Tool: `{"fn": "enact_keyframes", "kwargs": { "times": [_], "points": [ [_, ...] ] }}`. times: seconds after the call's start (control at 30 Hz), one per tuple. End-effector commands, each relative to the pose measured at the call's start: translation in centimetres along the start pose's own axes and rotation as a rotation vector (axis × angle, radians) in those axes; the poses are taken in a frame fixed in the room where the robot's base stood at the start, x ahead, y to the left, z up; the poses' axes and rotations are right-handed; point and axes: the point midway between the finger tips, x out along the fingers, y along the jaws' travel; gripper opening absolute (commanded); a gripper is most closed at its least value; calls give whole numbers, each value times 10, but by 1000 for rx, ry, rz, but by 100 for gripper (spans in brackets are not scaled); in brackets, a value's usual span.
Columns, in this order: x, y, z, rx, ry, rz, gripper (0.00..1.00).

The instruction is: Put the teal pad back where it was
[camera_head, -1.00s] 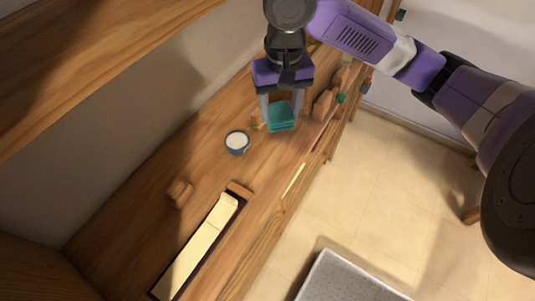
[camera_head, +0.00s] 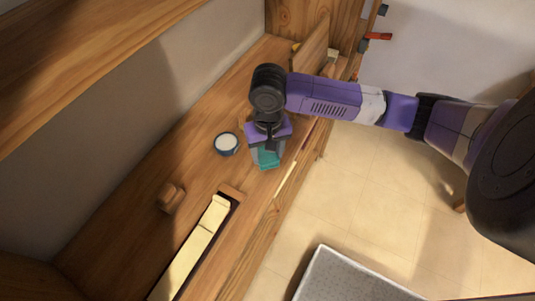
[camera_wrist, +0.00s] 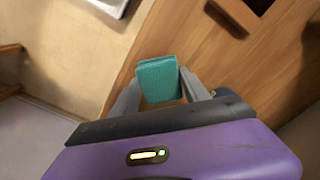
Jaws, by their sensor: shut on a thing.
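The teal pad (camera_head: 267,160) is a small block, held between the fingers of my gripper (camera_head: 266,154) over the wooden bench top. The wrist view also shows the pad (camera_wrist: 158,80) between the two grey fingers of my gripper (camera_wrist: 162,98), with the wood surface behind it. My gripper is shut on the pad. My purple wrist hides part of it in the head view, and I cannot tell how far it is above the wood.
A blue cup with white contents (camera_head: 227,143) stands just left of my gripper. A long slot with cream piano keys (camera_head: 196,248) lies in the bench (camera_head: 140,225) toward the front. A small wooden block (camera_head: 171,197) sits at the left. A grey speckled panel (camera_head: 345,277) is below right.

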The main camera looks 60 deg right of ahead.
Motion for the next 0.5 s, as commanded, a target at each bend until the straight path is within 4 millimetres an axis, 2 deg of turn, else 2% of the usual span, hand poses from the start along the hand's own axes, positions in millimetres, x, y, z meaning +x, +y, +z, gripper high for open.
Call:
{"fn": "enact_keyframes", "kwargs": {
  "times": [0.1, 0.33, 0.37, 0.43, 0.47, 0.5],
  "points": [
    [12, 0, 0, 1, 0, 1, 21],
    [14, 0, 0, 0, 2, -1, 21],
    [14, 0, 0, 0, 1, -1, 58],
    [14, 0, 0, 0, 1, 0, 71],
    [14, 0, 0, 0, 1, 0, 75],
    [14, 0, 0, 0, 1, 0, 75]
  ]
}}
